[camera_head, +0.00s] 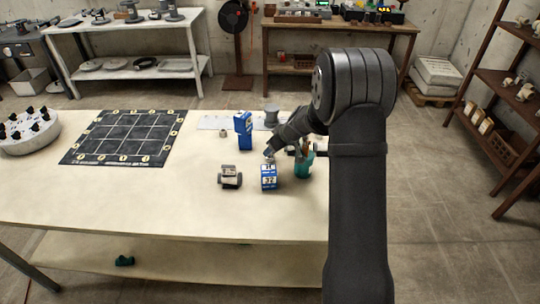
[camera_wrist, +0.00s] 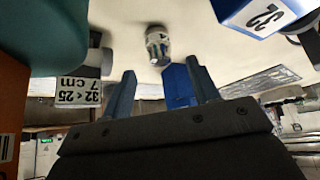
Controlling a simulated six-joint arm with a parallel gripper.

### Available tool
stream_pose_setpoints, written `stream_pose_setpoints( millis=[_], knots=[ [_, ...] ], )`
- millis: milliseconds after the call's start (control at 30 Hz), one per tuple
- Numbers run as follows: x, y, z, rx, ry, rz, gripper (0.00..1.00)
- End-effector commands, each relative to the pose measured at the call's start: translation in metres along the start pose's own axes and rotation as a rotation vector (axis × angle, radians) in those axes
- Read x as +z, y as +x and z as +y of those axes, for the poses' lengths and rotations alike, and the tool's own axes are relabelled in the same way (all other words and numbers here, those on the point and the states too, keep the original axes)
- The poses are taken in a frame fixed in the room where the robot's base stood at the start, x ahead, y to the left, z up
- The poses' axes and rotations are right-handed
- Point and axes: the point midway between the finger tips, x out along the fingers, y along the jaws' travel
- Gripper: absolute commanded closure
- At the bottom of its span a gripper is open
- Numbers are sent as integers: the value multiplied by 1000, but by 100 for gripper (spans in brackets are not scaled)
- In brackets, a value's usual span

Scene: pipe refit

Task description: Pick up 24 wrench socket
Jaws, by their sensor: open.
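A small silver-grey cylinder (camera_wrist: 157,45) with a dark marked band stands on the table in the wrist view, beyond and between my fingers. It looks like a socket, but its number is not readable. My gripper (camera_wrist: 162,84) is open and empty, its two blue-grey fingers apart and not touching the cylinder. In the head view my gripper (camera_head: 269,153) is low over the right part of the table, just behind a blue block marked 32 (camera_head: 269,178). That block also shows in the wrist view (camera_wrist: 258,14). The wrist view appears upside down.
A tall blue block (camera_head: 244,132) stands behind, a labelled grey fitting (camera_head: 229,177) to the left. A teal item (camera_head: 304,165) is close to my gripper's right. Another fitting (camera_wrist: 78,90) carries a size label. A dark grid mat (camera_head: 125,137) lies left; the table's front is clear.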

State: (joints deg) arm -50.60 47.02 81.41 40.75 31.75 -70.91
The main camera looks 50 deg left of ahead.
Motion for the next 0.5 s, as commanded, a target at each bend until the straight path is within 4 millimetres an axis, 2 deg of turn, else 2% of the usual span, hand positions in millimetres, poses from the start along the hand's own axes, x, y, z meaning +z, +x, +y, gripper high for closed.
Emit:
stream_pose_setpoints(
  millis=[67,300,500],
  knots=[
    [6,10,-1,-2,2,-3,45],
    [5,45,0,-1,1,-4,45],
    [5,56,0,1,1,-3,45]
  ],
)
